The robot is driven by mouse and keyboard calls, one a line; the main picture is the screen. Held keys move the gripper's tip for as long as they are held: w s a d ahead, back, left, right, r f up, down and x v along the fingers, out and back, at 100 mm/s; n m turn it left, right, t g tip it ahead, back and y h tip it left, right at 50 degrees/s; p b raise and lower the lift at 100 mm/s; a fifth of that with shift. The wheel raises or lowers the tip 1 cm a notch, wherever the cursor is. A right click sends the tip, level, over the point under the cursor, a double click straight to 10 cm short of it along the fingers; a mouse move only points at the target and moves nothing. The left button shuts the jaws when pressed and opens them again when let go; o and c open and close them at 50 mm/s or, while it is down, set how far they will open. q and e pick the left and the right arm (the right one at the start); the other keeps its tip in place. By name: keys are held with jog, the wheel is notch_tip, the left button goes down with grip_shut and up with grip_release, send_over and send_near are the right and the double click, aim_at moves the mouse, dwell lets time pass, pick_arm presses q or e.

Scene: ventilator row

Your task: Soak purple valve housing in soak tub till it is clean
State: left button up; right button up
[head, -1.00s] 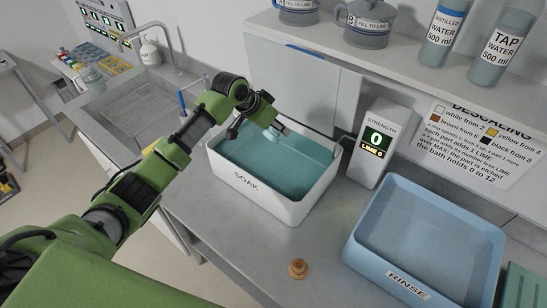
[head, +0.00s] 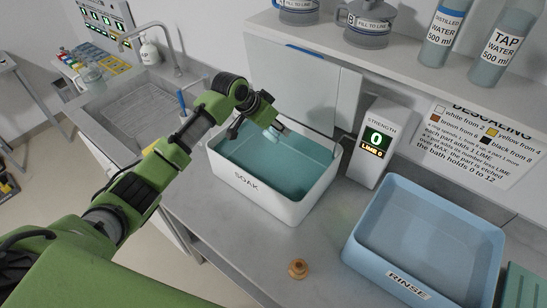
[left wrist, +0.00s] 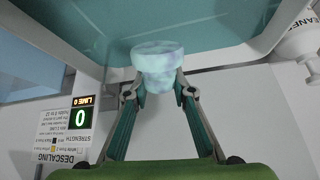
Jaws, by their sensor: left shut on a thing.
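My left gripper (head: 266,120) is over the back part of the white soak tub (head: 250,185), which holds teal liquid. It is shut on a small cup-shaped piece, apparently the valve housing (head: 278,130). In the left wrist view the fingers grip the housing (left wrist: 158,62) from both sides; it looks pale bluish white with faint purple patches. The housing appears above or at the liquid; I cannot tell whether it touches it. My right gripper is not in view.
A strength display (head: 375,143) reads 0 and "LIME 0". A blue rinse tub (head: 440,225) stands at the right. A small orange-brown piece (head: 298,268) lies on the counter in front. A sink (head: 140,115) is at the left; bottles (head: 440,35) stand on the shelf above.

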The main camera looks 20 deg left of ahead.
pick_arm(q)
jog(key=shift+r, duration=0.15)
jog(key=shift+r, duration=1.9)
jog(key=shift+f, duration=0.1)
